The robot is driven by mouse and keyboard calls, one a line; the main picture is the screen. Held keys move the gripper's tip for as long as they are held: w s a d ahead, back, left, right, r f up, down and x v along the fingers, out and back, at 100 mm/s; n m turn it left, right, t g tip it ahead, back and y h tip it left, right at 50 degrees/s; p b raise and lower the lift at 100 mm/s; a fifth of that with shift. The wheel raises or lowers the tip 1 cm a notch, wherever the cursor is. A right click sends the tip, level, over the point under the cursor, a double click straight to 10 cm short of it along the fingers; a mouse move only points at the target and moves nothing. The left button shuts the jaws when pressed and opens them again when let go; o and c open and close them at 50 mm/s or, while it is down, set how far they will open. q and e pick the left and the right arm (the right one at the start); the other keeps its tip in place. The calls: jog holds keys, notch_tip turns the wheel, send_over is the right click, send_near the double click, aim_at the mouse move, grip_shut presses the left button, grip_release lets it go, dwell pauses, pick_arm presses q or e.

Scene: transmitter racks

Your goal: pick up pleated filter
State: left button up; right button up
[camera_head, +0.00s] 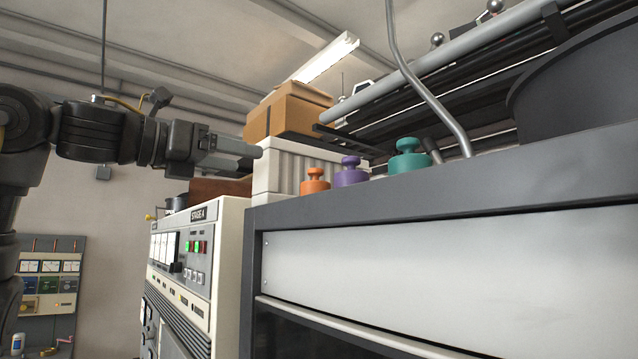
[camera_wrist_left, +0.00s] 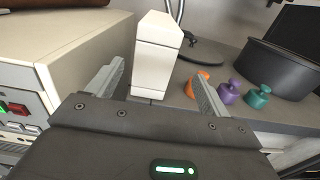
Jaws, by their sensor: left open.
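The pleated filter (camera_head: 290,172) is a cream-white block with a grey pleated face. It stands upright on top of the dark grey rack (camera_head: 450,190), at its left end. In the left wrist view the filter (camera_wrist_left: 158,55) shows narrow end on, between my fingers. My left gripper (camera_head: 258,151) reaches in level from the left at the filter's upper left edge. In the wrist view my left gripper (camera_wrist_left: 157,72) is open, with a gap on both sides of the filter. How far the fingers overlap it is hard to tell. My right gripper is not in view.
Orange (camera_head: 314,182), purple (camera_head: 350,172) and teal (camera_head: 408,158) knobbed weights stand right of the filter. A large dark round pan (camera_head: 580,85) is further right. A cardboard box (camera_head: 288,112) is behind. A cream cabinet (camera_head: 195,250) stands left of the rack.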

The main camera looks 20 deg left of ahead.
aim_at(261, 164)
pick_arm(q)
jog(key=p+x, duration=0.1)
jog(key=x, duration=0.4)
jog(key=shift+w+f+p, duration=0.1)
jog(key=shift+w+p, duration=0.2)
jog(key=shift+w, duration=0.15)
jog(key=shift+w+d, duration=0.1)
jog(key=shift+w, duration=0.15)
jog(key=shift+s, duration=0.1)
jog(key=p, duration=0.1)
jog(key=w+p, duration=0.1)
jog(key=shift+w+d+r+p, duration=0.3)
jog(key=shift+d+r+p, duration=0.05)
jog(key=x, duration=0.2)
jog(key=shift+w+f+p, duration=0.25)
jog(key=shift+w+p, duration=0.1)
jog(key=shift+p, duration=0.05)
jog(key=shift+w+d+f, duration=0.15)
jog(key=shift+w+d, duration=0.05)
jog(key=shift+w, duration=0.15)
jog(key=shift+s, duration=0.3)
jog(key=shift+c, duration=0.4)
jog(key=shift+s+a, duration=0.1)
jog(key=shift+c, duration=1.1)
jog(key=c, duration=0.9)
